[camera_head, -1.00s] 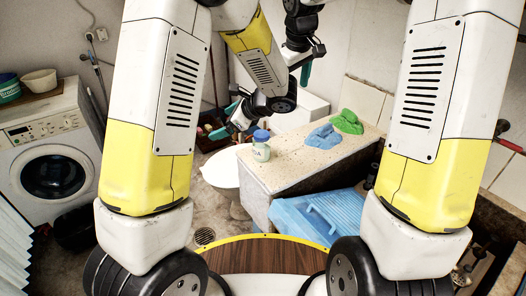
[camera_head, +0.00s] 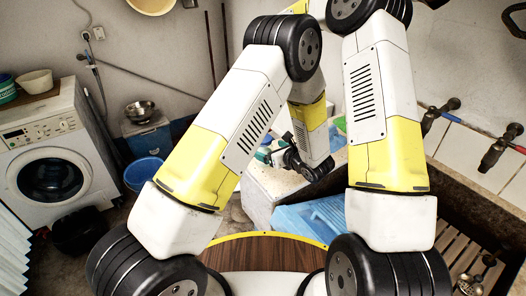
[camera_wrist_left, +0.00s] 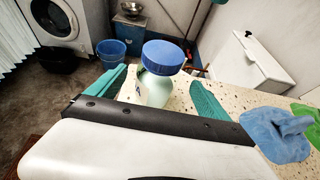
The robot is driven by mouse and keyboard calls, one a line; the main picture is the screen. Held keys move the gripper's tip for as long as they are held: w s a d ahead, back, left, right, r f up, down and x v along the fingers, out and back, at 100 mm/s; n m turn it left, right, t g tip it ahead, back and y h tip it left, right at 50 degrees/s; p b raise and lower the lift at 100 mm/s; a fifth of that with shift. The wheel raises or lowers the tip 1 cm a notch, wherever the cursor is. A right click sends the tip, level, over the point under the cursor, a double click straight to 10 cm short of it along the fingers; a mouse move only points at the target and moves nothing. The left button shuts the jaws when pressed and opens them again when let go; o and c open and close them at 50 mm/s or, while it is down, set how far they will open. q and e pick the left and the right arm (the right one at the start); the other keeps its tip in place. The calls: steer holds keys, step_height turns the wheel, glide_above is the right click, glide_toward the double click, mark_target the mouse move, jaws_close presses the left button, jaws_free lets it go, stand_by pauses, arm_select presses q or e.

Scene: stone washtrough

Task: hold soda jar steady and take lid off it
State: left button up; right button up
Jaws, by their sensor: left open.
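The soda jar (camera_wrist_left: 154,88) is pale green-white with a wide blue lid (camera_wrist_left: 163,55). It stands upright on the speckled stone ledge in the left wrist view, with the lid seated on top. My left gripper (camera_wrist_left: 155,97) is open, its two teal fingers on either side of the jar, with a visible gap at each side. In the head view my left gripper (camera_head: 270,156) is low over the ledge's far end, and my arm and the gripper largely hide the jar. My right gripper does not show in either view.
The stone ledge (camera_head: 262,182) also bears a blue cloth (camera_wrist_left: 275,135) and a green cloth (camera_wrist_left: 308,120), right of the jar. A light blue washboard (camera_head: 310,218) leans in the trough in front. Taps (camera_head: 492,150) stick out from the wall at right.

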arm_select(q)
steer(key=x, duration=0.7)
steer(key=shift+w+a+f, duration=0.2)
steer(key=shift+a+f, duration=0.05)
jaws_close()
